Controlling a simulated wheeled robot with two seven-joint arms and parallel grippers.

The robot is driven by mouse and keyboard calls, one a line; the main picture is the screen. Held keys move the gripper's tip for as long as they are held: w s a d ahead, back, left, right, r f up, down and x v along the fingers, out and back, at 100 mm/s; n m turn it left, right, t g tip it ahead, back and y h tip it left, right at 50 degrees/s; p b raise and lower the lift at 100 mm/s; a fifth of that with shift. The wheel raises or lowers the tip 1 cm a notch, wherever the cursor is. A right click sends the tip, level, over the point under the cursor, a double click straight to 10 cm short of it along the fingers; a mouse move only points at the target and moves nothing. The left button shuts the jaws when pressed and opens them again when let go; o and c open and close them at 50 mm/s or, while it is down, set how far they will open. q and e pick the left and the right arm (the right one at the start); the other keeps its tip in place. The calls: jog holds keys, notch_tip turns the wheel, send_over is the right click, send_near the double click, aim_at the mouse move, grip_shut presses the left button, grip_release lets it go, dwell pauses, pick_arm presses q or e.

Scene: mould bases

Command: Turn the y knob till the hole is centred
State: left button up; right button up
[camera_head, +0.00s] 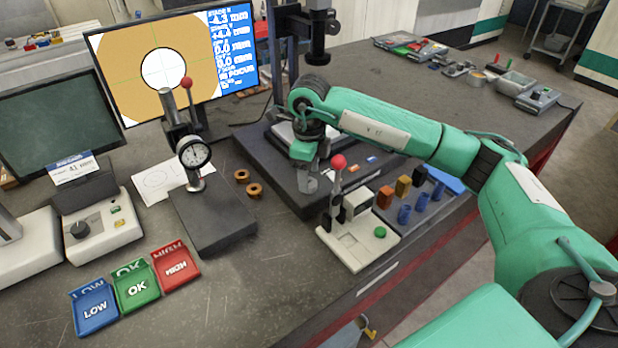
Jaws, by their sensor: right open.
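The monitor (112,65) at the back left shows an orange disc with a white round hole (164,69) and thin green cross lines. The hole sits near the cross; I cannot tell its exact offset. Blue readouts stand at the screen's right, small and partly blurred. The measuring stage (283,134) stands on a dark base under the scope column, partly hidden behind my right arm. My right gripper (308,182) is open and points down at the front of this base. I cannot make out the y knob; the gripper and wrist cover that area. My left gripper is not in view.
A white lever press (360,246) with a red ball stands just right of my right gripper. A dial gauge stand (212,222) is to the left. Blue, green and red trays (137,287) lie at front left.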

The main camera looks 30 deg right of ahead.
notch_tip(320, 180, up, 12)
jog(key=b, duration=0.1)
jog(key=shift+b, duration=0.4)
jog(key=shift+f, duration=0.1)
